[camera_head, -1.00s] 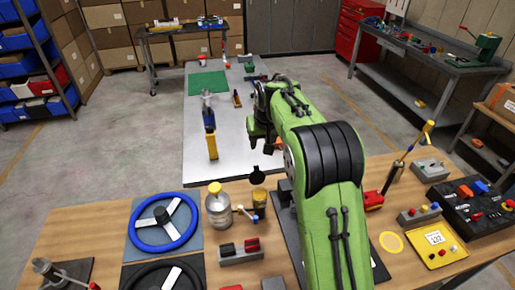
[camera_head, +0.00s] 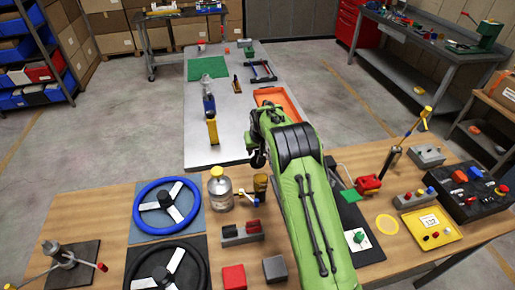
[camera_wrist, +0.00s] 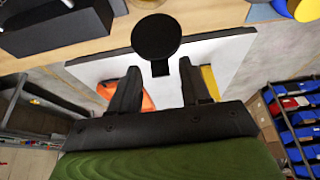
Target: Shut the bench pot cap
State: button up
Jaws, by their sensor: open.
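The bench pot (camera_head: 261,184) is a small brass-coloured cup on the wooden bench, just right of the grey-and-yellow bottle. Its round black cap (camera_head: 258,160) stands raised at the pot's far side, so the pot is not covered. In the wrist view the cap (camera_wrist: 156,36) is a black disc with a short tab pointing toward my fingers. My gripper (camera_wrist: 160,72) is open, and the tab lies between its fingertips in that view. I cannot tell whether the fingers touch it. In the head view my arm hides the fingers.
The grey-and-yellow bottle (camera_head: 220,190) stands left of the pot, and a grey switch block (camera_head: 242,233) sits in front. A blue steering wheel (camera_head: 167,207) lies further left. The pale table (camera_head: 225,140) beyond holds a yellow-handled tool (camera_head: 212,131) and an orange tray (camera_head: 288,104).

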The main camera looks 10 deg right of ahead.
grip_shut()
jog(key=shift+s+f+b, duration=0.2)
jog(key=shift+s+b, duration=0.05)
jog(key=shift+b, duration=0.4)
